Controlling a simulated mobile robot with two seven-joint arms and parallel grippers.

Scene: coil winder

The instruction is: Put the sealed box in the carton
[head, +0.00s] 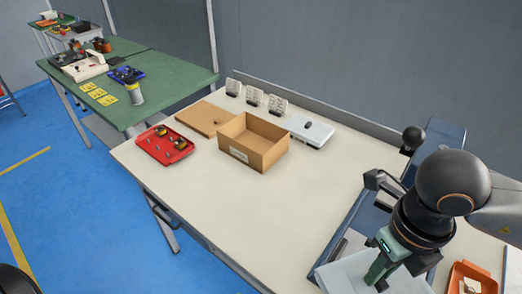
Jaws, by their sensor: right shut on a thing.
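The carton (240,154) is an open brown cardboard box with a label on its front. It stands upright on the cream table, and the part of its inside that I see is empty. My right gripper (377,276) is at the bottom right, shut on a pale, flat-topped box (345,272), which I take to be the sealed box. The bottom edge of the picture cuts this box off, and the gripper hides part of it. The box is well apart from the carton, nearer to me and to the right. My left gripper is not in view.
A red tray (158,150) with parts, a flat brown board (203,117) and a white scale-like device (311,131) surround the carton. Small card stands (254,96) are behind. A blue-grey frame (347,222) stands at right. The cream table (270,205) is clear before the carton.

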